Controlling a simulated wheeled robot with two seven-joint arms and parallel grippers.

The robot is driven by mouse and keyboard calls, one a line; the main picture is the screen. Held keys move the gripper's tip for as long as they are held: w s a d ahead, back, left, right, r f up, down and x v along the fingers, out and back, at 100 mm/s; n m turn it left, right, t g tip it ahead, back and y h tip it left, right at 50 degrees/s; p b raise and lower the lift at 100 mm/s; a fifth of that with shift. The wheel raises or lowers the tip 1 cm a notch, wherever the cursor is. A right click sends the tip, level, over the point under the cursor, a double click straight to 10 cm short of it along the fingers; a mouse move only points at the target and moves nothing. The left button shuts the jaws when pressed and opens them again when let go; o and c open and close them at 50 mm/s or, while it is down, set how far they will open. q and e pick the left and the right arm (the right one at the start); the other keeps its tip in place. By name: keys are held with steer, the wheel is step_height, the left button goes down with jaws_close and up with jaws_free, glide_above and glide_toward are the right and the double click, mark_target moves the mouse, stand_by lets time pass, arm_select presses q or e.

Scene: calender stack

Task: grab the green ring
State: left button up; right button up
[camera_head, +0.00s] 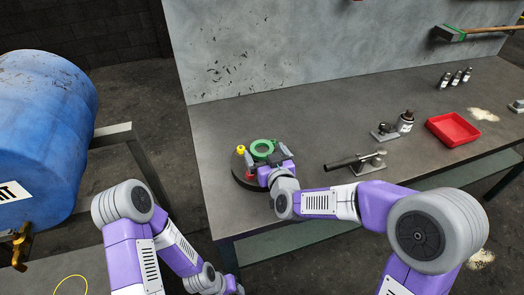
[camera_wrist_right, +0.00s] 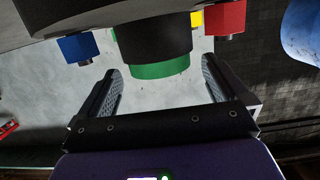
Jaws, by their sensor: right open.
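The green ring (camera_head: 262,149) is at the top of a dark round stand (camera_head: 240,177) on the bench in the head view. In the right wrist view, which looks upside down, the green ring (camera_wrist_right: 152,71) shows as a band at the end of a black cylinder (camera_wrist_right: 153,38). My right gripper (camera_head: 270,163) is at the near side of the ring. In the wrist view its fingers (camera_wrist_right: 160,68) are apart, one on each side of the ring, with gaps visible.
Yellow (camera_head: 240,150) and red (camera_head: 250,175) pieces sit on the stand; a blue piece (camera_wrist_right: 78,47) shows in the wrist view. A black-handled tool (camera_head: 355,161), bottle (camera_head: 405,121) and red tray (camera_head: 453,129) lie to the right. A wall panel (camera_head: 290,45) rises behind.

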steer(key=shift+w+a+f, duration=0.15)
steer(key=shift+w, duration=0.35)
steer(key=c, duration=1.1)
